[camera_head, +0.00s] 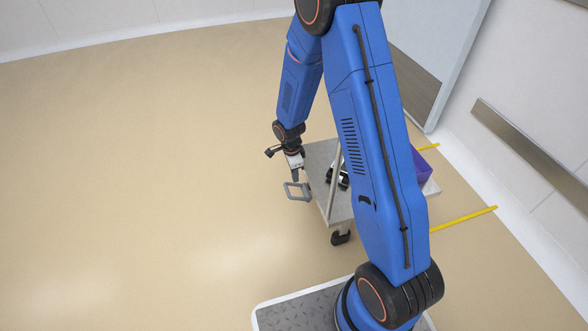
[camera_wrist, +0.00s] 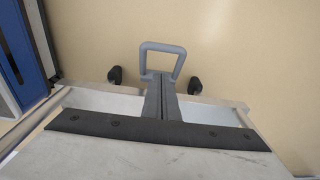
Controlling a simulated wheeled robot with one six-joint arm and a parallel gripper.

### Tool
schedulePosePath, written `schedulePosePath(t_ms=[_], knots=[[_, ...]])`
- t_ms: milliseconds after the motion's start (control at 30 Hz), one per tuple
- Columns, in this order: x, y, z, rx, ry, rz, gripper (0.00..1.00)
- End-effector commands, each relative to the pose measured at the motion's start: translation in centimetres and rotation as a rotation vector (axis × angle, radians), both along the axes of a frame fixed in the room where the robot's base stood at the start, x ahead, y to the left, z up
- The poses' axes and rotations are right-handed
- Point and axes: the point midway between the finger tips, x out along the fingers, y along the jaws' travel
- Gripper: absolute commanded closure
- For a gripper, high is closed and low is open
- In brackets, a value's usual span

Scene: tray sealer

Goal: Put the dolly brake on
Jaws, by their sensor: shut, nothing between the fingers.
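The dolly (camera_head: 344,205) is a low steel cart on black casters, partly hidden behind my blue arm in the head view. A grey open loop (camera_head: 287,192), which looks like its brake lever, stands out at its left end. It also shows in the wrist view (camera_wrist: 145,62), just past my fingertips. My gripper (camera_head: 296,179) points down over the loop at the dolly's left end. In the wrist view my gripper's fingers (camera_wrist: 161,82) are together and empty. They overlap the base of the loop; whether they touch it I cannot tell.
A black caster (camera_head: 341,238) shows under the dolly's near end. A purple crate (camera_head: 422,165) is partly hidden behind my arm. A yellow floor line (camera_head: 465,218) runs toward the right wall with its metal rail (camera_head: 530,145). The floor (camera_head: 140,170) to the left is clear.

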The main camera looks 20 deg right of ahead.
Motion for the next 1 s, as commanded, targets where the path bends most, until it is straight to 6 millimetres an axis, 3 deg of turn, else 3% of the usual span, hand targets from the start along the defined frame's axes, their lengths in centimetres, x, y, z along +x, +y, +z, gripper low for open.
schedulePosePath(t_ms=[100,400,1000], knots=[[-0.1,-0.2,-1.8,0.000,0.003,0.000,1.00],[0.0,2.1,-4.2,0.000,0.000,0.001,1.00],[0.4,2.5,-4.7,0.000,-0.001,0.000,1.00]])
